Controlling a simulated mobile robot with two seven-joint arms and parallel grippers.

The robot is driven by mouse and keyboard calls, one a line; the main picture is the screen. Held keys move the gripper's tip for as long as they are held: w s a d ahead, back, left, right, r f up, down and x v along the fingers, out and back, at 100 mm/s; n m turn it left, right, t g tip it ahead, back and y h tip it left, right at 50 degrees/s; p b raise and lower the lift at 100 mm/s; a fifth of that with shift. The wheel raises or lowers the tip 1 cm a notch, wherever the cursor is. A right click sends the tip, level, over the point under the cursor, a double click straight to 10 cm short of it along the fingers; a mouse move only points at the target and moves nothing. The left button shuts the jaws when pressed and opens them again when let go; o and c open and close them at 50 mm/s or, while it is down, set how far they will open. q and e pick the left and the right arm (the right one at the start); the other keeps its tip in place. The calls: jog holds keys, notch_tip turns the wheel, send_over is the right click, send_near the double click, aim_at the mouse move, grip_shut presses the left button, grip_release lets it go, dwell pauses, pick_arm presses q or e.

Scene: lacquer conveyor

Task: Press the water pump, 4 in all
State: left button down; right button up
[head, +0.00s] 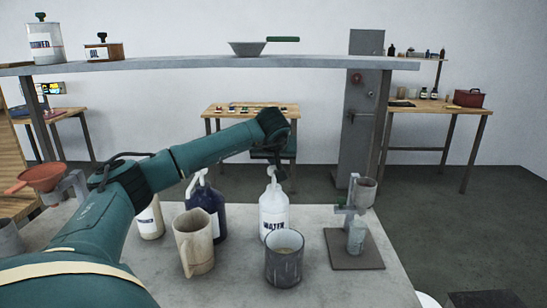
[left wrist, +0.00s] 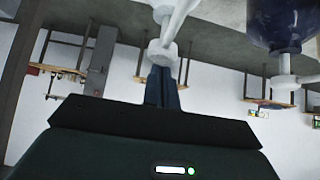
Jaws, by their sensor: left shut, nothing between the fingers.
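The white water bottle (head: 273,215), labelled WATER, stands upright on the grey table. Its white pump head (left wrist: 162,50) is right at my fingertips in the left wrist view; I cannot tell whether they touch. My left gripper (head: 281,174) is shut and empty, pointing down over the top of the water bottle, and it partly hides the pump. The shut fingers also show in the left wrist view (left wrist: 162,78). My right gripper is in neither view.
A dark blue pump bottle (head: 207,212) stands left of the water bottle. A beige jug (head: 194,243) and a grey cup (head: 284,262) stand in front. A small stand with a cup (head: 365,190) is to the right. A shelf (head: 200,64) spans above.

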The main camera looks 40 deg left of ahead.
aim_at(273, 184)
pick_arm(q)
jog(key=shift+s+d+r+b, duration=0.2)
jog(key=shift+r+b, duration=0.1)
jog(key=shift+r, duration=0.2)
jog(key=shift+s+d+r+b, duration=0.15)
jog(key=shift+r+b, duration=0.1)
jog(key=shift+r, duration=0.2)
jog(key=b+v, duration=0.1)
jog(key=v, duration=0.7)
jog(key=shift+s+r, duration=0.15)
jog(key=shift+r, duration=0.15)
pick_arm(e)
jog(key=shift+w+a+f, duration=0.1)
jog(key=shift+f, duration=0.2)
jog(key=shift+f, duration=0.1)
